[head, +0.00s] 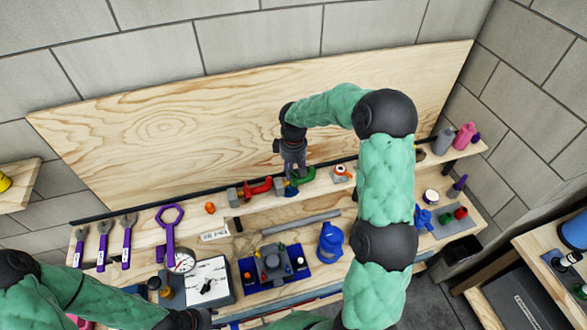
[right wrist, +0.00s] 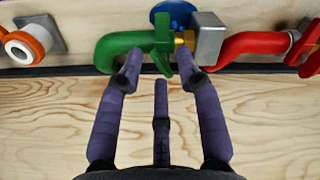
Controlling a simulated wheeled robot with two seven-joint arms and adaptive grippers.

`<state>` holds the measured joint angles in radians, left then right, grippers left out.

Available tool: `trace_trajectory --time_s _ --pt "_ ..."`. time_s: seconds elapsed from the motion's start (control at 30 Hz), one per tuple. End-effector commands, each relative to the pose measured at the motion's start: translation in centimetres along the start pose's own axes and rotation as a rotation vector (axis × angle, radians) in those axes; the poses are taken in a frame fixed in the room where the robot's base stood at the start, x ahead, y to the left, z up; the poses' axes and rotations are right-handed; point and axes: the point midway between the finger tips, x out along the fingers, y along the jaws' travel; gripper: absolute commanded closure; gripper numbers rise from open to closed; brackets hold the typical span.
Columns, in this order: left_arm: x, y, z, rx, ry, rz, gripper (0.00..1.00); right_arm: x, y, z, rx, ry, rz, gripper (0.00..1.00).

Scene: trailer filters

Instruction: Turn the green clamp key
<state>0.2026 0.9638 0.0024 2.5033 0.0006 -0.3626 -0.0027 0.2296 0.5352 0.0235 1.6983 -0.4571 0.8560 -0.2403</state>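The green clamp key (right wrist: 162,46) is a narrow upright piece at the end of a curved green pipe clamp (right wrist: 118,43), beside a brass fitting (right wrist: 185,40). In the head view the green clamp (head: 304,175) sits on the back shelf, partly hidden by my right gripper (head: 292,168). In the right wrist view my right gripper (right wrist: 160,62) is open, with its two upper fingertips on either side of the key and a gap showing; contact is not clear. My left gripper (head: 192,319) is low at the bottom edge, its fingers hidden or cut off.
A grey block (right wrist: 208,38) and a red clamp (right wrist: 250,45) adjoin the green clamp on one side. An orange-ringed fitting (right wrist: 22,46) stands on the other. A blue knob (right wrist: 172,14) is close behind.

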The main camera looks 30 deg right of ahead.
Motion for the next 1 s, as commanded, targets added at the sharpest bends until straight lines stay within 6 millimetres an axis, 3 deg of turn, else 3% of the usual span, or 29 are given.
trace_trajectory --time_s 0.07,0.2,0.23,0.63,1.0 --pt "0.0 0.0 0.0 0.000 0.000 0.000 0.60 0.0 0.0 0.0 0.000 0.000 0.000 0.64" --pt "0.0 0.0 0.0 0.000 0.000 0.000 0.60 0.0 0.0 0.0 0.000 0.000 0.000 0.98" --pt "0.0 0.0 0.0 0.000 0.000 0.000 0.60 0.0 0.0 0.0 0.000 0.000 0.000 1.00" --pt "0.5 -0.2 0.0 0.000 0.000 0.000 0.60 0.0 0.0 0.0 0.040 0.001 0.001 1.00" --pt "2.6 -0.9 -0.1 0.000 0.000 0.000 0.60 0.1 0.0 0.0 0.272 0.003 0.002 1.00"
